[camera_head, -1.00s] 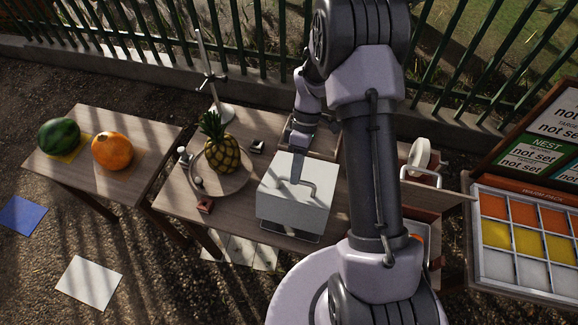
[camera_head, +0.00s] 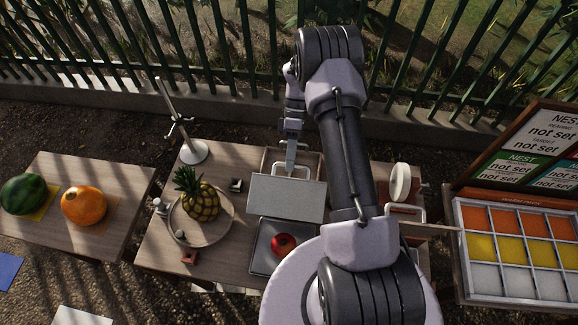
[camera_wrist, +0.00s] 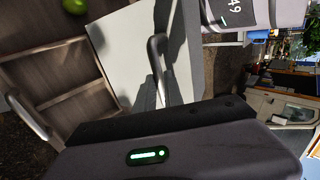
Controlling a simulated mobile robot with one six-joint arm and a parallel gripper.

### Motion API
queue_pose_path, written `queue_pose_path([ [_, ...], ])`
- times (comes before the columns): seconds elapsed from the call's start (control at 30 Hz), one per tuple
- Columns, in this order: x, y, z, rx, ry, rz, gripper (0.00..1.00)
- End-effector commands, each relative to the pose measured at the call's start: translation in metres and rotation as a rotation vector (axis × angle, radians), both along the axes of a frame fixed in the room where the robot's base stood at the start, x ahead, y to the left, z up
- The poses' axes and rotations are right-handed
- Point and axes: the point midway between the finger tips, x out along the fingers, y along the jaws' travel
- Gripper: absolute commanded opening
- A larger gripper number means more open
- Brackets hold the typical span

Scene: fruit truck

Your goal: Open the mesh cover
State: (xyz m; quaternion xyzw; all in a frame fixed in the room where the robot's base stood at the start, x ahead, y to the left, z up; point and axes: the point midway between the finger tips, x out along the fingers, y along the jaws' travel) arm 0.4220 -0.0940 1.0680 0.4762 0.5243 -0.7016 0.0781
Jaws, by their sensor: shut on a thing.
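The mesh cover (camera_head: 286,199) is a pale grey panel, tilted up on the middle table, with its box lifted off the tray beneath. A bar handle (camera_head: 290,168) runs along its upper edge. My gripper (camera_head: 291,160) is at this handle and shut on it. In the wrist view the cover (camera_wrist: 125,50) is a pale panel and the handle (camera_wrist: 157,52) runs down to my fingers (camera_wrist: 160,92). Below the cover, a dark tray (camera_head: 258,262) lies exposed with a red fruit (camera_head: 283,244) in it.
A pineapple (camera_head: 201,203) sits on a round plate (camera_head: 224,226) left of the cover. A metal stand (camera_head: 193,151) is behind it. A wooden compartment tray (camera_wrist: 50,98) with a green fruit (camera_wrist: 75,5) lies close by. A colour-sectioned case (camera_head: 463,285) stands at right.

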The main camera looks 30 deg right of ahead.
Motion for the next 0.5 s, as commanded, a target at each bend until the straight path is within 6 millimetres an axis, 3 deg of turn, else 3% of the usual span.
queue_pose_path([
  [0.5, 0.0092, -0.0085, -0.0101, 0.002, 0.008, 0.005, 0.0],
])
